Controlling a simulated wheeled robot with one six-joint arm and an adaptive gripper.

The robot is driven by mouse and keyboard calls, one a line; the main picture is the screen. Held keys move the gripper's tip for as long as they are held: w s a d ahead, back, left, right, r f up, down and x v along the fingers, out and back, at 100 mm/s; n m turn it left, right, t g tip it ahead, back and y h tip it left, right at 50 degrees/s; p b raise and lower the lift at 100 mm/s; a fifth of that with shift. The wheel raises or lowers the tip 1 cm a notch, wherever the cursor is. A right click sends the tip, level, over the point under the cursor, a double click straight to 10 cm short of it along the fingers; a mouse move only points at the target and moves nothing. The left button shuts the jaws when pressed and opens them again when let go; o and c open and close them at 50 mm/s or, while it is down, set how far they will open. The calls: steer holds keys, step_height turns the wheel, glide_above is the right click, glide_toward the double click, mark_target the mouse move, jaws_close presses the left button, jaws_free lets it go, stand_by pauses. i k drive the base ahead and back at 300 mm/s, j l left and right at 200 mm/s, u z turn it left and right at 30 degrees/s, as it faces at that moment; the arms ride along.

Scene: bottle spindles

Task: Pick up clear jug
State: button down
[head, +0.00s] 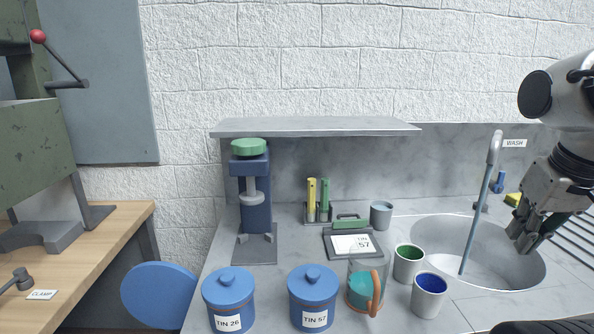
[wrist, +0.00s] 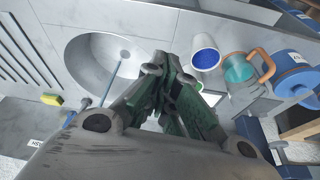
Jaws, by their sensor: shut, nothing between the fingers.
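The clear jug (head: 355,284) stands on the grey counter, with an orange handle and teal contents. It is just right of the blue tin labelled TIN 57. In the wrist view the jug (wrist: 238,70) shows at the upper right with its orange handle. My gripper (head: 525,241) is over the right part of the sink in the head view, well to the right of the jug. In the wrist view my gripper (wrist: 172,62) has its fingers together with nothing between them. The jug is apart from the gripper.
A white cup with blue inside (head: 430,296) and one with green inside (head: 408,263) stand right of the jug. TIN 57 (head: 312,298) and TIN 26 (head: 229,300) stand left. The round sink (head: 435,235) has a tall faucet (head: 493,150). A shelf (head: 315,127) overhangs the counter's back.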

mark_target(369, 266)
steer(key=k+j+u, duration=0.1)
steer(key=j+u, duration=0.25)
steer(key=k+j+u, duration=0.1)
steer(key=u, duration=0.3)
steer(key=j+u, duration=0.35)
steer(key=z, duration=1.35)
steer(key=k+l+u, duration=0.35)
steer(key=k+l, duration=0.3)
steer(key=k, duration=0.1)
